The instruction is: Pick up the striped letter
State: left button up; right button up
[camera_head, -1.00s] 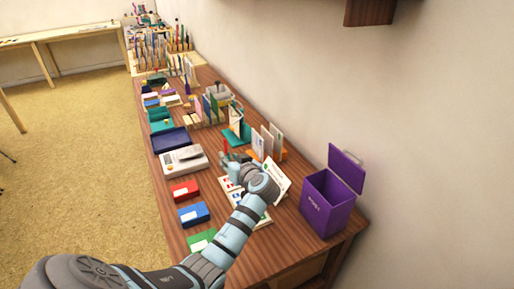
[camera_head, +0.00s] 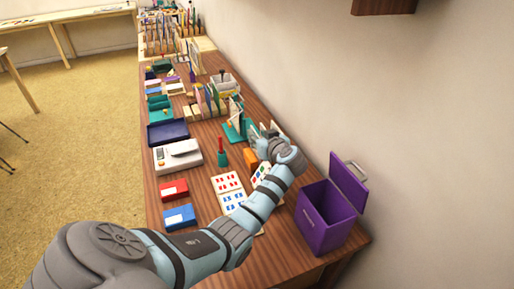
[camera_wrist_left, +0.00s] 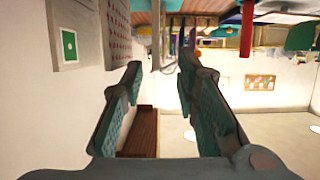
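I cannot clearly make out a striped letter. Upright letters stand around my left gripper (camera_head: 268,140) in the head view, partly hidden by it. In the left wrist view, one pale letter with a green square (camera_wrist_left: 69,44) is at the upper left. Beside it is a letter with a reddish repeated pattern (camera_wrist_left: 118,32), whose exact design is too small to tell. My left gripper (camera_wrist_left: 160,75) is open, with nothing visible between its fingers. My right gripper is out of view.
A purple open-lidded box (camera_head: 325,217) stands at the right end of the table. A stamped sheet (camera_head: 228,190), a red-handled stamp (camera_head: 221,153), red (camera_head: 174,189) and blue (camera_head: 180,217) inkpads and a scale (camera_head: 178,156) lie nearby. The wall is close behind.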

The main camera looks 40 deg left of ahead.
pick_arm(q)
jog(key=shift+x, duration=0.85)
jog(key=shift+w+f, duration=0.25)
jog(key=shift+s+r, duration=0.1)
jog(key=shift+r, duration=0.05)
grip_shut()
